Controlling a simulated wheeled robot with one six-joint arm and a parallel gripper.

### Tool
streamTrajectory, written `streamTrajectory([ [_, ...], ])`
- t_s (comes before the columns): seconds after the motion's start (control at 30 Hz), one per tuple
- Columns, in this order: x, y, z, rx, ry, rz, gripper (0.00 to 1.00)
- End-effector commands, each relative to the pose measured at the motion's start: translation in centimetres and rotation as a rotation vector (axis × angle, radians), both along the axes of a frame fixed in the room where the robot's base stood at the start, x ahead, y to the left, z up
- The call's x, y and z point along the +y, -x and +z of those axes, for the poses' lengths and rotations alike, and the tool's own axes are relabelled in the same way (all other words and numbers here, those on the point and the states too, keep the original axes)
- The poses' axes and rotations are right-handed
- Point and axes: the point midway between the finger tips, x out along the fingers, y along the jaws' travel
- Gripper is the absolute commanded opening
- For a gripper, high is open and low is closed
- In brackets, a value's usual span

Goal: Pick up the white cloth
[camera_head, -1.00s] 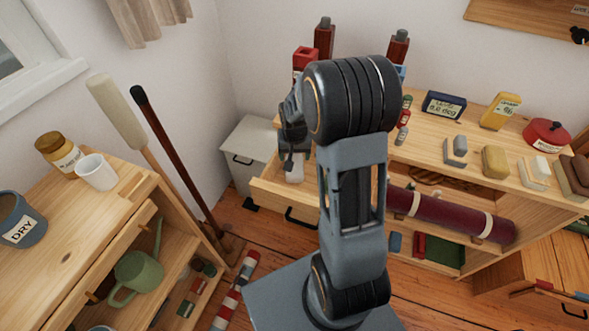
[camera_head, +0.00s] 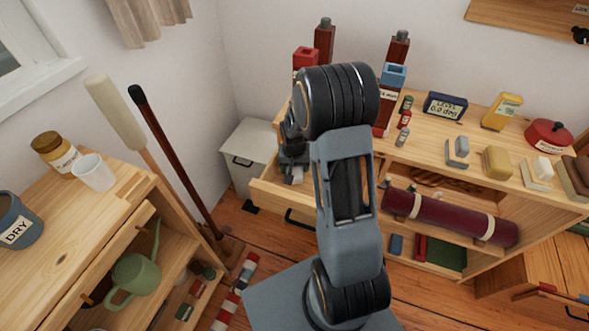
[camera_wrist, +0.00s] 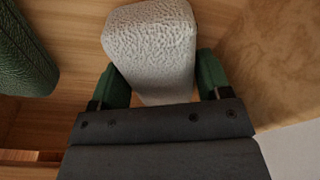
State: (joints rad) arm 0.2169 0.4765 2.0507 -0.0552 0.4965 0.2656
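The white cloth (camera_wrist: 152,45) is a thick, textured, folded block lying in an open wooden drawer. In the wrist view it lies between and beyond my two green fingertips. My gripper (camera_wrist: 163,82) is open, with one finger on each side of the near part of the cloth. A small gap shows at the left finger; the right finger is very close to the cloth, and I cannot tell if it touches. In the head view my gripper (camera_head: 292,160) is down at the open drawer (camera_head: 272,192), and only a small pale bit of the cloth (camera_head: 297,174) shows there.
A dark green textured object (camera_wrist: 22,55) lies left of the cloth. The drawer is in a wooden bench (camera_head: 480,165) with boxes and tools on top and a maroon roll (camera_head: 450,217) below. Tall tools lean in the corner beside a shelf unit (camera_head: 60,240) at left.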

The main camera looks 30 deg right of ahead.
Motion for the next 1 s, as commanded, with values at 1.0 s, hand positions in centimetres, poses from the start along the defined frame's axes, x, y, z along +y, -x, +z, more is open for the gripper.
streamTrajectory([
  [1.0, 0.3, 1.6, 5.4, -0.003, 0.0, -0.001, 0.37],
])
